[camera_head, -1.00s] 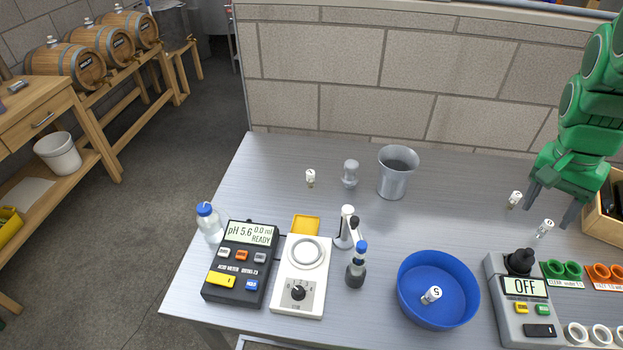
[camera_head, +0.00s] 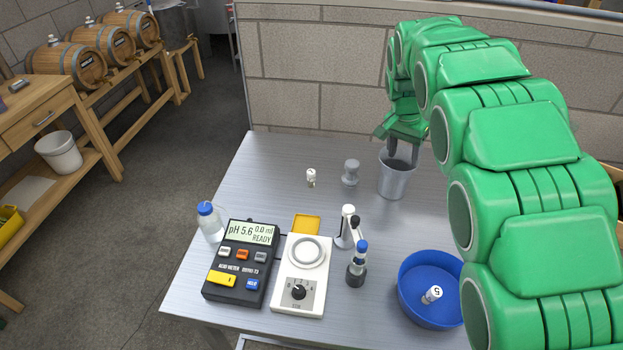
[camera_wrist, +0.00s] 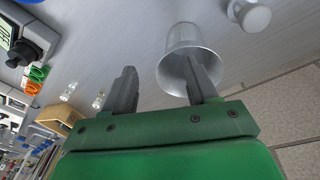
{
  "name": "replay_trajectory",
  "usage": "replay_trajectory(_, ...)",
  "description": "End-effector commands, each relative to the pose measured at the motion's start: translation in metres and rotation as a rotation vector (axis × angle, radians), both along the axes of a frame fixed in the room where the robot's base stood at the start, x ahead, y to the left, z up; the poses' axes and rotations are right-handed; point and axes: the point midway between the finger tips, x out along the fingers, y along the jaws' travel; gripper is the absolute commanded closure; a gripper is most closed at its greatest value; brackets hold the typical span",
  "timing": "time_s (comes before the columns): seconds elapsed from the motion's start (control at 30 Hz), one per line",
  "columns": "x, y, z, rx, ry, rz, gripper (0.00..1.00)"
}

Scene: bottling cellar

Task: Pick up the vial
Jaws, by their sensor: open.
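Several small white-capped vials are in view. One vial (camera_head: 311,178) stands on the table left of the grey stopper-shaped piece. Another vial (camera_head: 432,295), marked 5, lies tilted in the blue bowl. Two more vials show in the wrist view, one (camera_wrist: 67,92) near the coloured rings and one (camera_wrist: 98,99) beside it; my arm hides them in the head view. My gripper (camera_head: 403,150) is open and empty, its fingers down at the metal cup (camera_head: 395,183). In the wrist view one finger of my gripper (camera_wrist: 163,84) overlaps the cup's mouth; touching cannot be told.
The grey stopper-shaped piece (camera_head: 350,173) stands left of the cup. The blue bowl (camera_head: 408,304), acid meter (camera_head: 236,285), stirrer (camera_head: 312,287), a blue-capped bottle (camera_head: 210,222) and a dark bottle (camera_head: 356,271) fill the front. The table's back left is clear.

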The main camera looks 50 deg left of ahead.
Motion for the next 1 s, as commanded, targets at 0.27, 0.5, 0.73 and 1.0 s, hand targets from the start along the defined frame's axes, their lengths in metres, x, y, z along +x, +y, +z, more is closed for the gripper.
replay_trajectory(0.27, -0.048, 0.093, -0.044, 0.029, 0.009, 0.068, 0.42)
replay_trajectory(0.5, -0.101, 0.161, -0.082, 0.058, 0.026, 0.118, 0.42)
replay_trajectory(0.73, -0.138, 0.197, -0.103, 0.079, 0.039, 0.146, 0.42)
replay_trajectory(1.0, -0.143, 0.204, -0.118, 0.084, 0.042, 0.149, 0.42)
